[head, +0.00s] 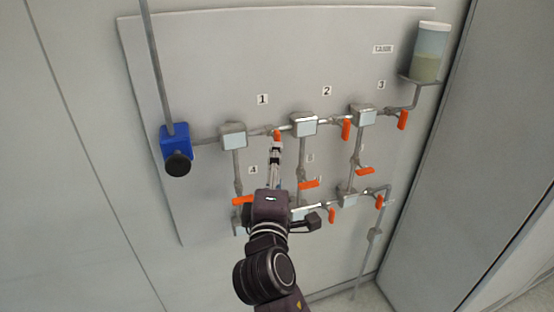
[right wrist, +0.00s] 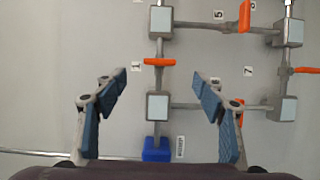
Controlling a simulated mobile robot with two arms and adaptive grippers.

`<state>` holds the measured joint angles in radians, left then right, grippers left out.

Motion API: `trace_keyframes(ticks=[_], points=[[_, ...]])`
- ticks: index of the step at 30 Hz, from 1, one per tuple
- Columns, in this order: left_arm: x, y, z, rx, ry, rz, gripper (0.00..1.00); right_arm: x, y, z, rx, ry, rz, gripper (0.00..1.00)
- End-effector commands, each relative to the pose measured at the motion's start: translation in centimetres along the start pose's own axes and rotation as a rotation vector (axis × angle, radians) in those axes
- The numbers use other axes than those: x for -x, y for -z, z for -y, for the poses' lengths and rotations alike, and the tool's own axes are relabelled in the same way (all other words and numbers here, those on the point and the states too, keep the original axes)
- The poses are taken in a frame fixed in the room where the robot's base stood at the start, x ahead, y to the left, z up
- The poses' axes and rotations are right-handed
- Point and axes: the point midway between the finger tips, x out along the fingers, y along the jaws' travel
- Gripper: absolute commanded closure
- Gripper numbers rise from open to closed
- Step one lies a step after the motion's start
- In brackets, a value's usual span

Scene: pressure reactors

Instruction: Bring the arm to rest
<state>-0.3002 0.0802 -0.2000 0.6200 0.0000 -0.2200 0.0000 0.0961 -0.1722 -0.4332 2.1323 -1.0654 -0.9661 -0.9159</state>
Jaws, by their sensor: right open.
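My right arm comes in from the bottom of the head view, and its gripper (head: 276,150) points up at the pipework panel (head: 200,70). In the right wrist view the gripper (right wrist: 160,77) is open and empty, its two blue-padded fingers spread wide. The orange valve handle by label 1 (right wrist: 160,62) shows in the gap between the fingers, touching neither. It lies across its pipe. In the head view this handle (head: 277,134) sits just above the fingertips and is partly covered. How far the fingertips are from the panel is hard to tell. My left gripper is not in view.
Pipes link several grey boxes, such as the one left of label 1 (head: 233,135), with several orange handles (head: 346,129). A blue unit with a black knob (head: 175,143) is at left, a liquid container (head: 428,52) at upper right. A grey cabinet (head: 475,130) stands at right.

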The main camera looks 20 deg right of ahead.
Motion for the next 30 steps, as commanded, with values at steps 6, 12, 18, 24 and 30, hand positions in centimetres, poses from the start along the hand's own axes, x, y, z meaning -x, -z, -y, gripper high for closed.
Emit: trace_keyframes(ticks=[6, 12, 18, 24, 30], points=[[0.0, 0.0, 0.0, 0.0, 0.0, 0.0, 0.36, 0.3, 0.0, 0.0, 0.0, 0.001, 0.001, 0.36], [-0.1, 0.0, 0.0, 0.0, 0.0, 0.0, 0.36, 0.2, 0.2, 0.7, 0.001, 0.009, -0.005, 0.36], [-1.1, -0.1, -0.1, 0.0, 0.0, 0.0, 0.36, -0.8, 2.8, 9.5, -0.005, 0.129, -0.079, 0.36], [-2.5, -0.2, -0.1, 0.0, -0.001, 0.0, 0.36, -0.2, 5.1, 24.7, -0.063, 0.354, -0.164, 0.36], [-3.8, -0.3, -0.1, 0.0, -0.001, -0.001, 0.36, 3.2, 4.4, 39.8, -0.16, 0.597, -0.18, 0.36]])
